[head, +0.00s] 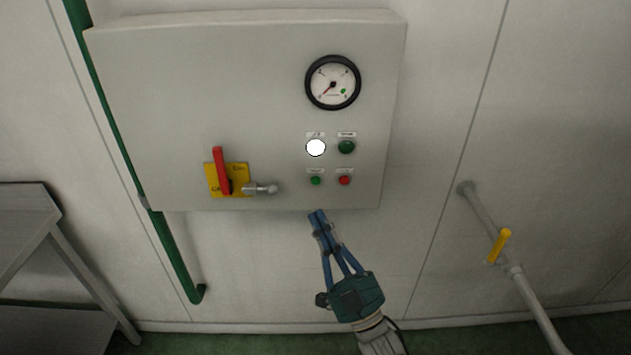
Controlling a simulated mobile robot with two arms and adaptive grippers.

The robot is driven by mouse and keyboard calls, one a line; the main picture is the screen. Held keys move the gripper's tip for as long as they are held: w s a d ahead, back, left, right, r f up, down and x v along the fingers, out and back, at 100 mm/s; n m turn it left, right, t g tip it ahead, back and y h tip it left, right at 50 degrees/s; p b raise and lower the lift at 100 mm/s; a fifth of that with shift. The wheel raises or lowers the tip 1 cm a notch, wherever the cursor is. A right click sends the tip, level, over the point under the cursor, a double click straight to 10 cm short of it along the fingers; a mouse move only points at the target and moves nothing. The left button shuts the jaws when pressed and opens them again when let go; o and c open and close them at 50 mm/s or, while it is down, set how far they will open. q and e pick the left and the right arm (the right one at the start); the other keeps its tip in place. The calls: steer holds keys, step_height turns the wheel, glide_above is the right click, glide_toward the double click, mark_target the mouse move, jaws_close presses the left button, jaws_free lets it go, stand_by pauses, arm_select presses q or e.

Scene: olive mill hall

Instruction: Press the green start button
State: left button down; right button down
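The small green button (315,181) is at the lower right of a grey control cabinet (270,60) on the wall. A small red button (344,181) is beside it on the right. The labels are too small to read. My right gripper (318,217) points up just below the cabinet's lower edge, under the green button and apart from it in the picture. Its blue fingers meet at the tips and nothing shows between them. My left gripper is not in view.
A round gauge (333,82) sits above the lamps. A red switch handle (220,170) on a yellow plate and a metal latch (262,188) stick out left of the buttons. A green pipe (180,260), a metal table (30,230) and a yellow-handled pipe (520,285) flank the cabinet.

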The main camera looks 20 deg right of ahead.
mark_target(316, 181)
steer(key=shift+w+d+b, duration=0.4)
steer(key=shift+w+b, duration=0.15)
steer(key=shift+w, duration=0.85)
steer(key=shift+w+d+b, duration=0.4)
steer(key=shift+w+b, duration=0.15)
steer(key=shift+w, duration=0.8)
steer(key=shift+w+d+b, duration=0.4)
steer(key=shift+w+b, duration=0.15)
steer(key=shift+w, duration=0.85)
steer(key=shift+w, duration=0.1)
steer(key=shift+w+d, duration=0.1)
steer(key=shift+w, duration=0.25)
steer(key=shift+w+d+b, duration=0.1)
steer(key=shift+w+b, duration=0.2)
steer(key=shift+b, duration=0.05)
steer(key=shift+s, duration=0.15)
steer(key=shift+s+a+p, duration=0.25)
steer(key=shift+s+p, duration=0.15)
steer(key=shift+s, duration=0.25)
